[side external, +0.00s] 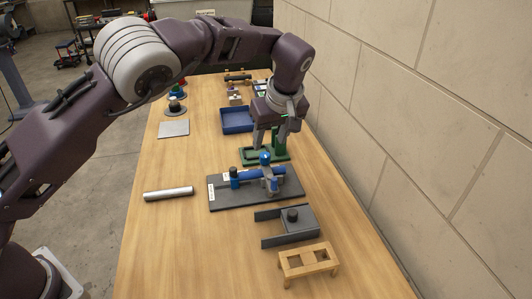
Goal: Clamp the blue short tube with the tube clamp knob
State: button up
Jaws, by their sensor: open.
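The blue short tube (248,174) lies across a dark grey base plate (240,197) in the middle of the table. A grey clamp (270,182) stands around or beside the tube near its right part; I cannot tell which. A round blue knob (265,158) shows at the top of the clamp and looks like the tube clamp knob. A dark-topped blue piece (234,177) stands at the tube's left end. My gripper (272,143) points down, open, just behind and above the knob in the picture. Whether its fingers touch anything is unclear, and nothing is visibly held.
A green fixture (248,155) stands close behind the plate, partly hidden by my gripper. A blue tray (236,121) lies farther back. A silver tube (168,194) lies left. A grey bracket (289,226) and wooden stand (308,262) are in front. A wall borders the table's right.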

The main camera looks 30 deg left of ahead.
aim_at(265, 155)
jog(key=x, duration=0.7)
grip_shut()
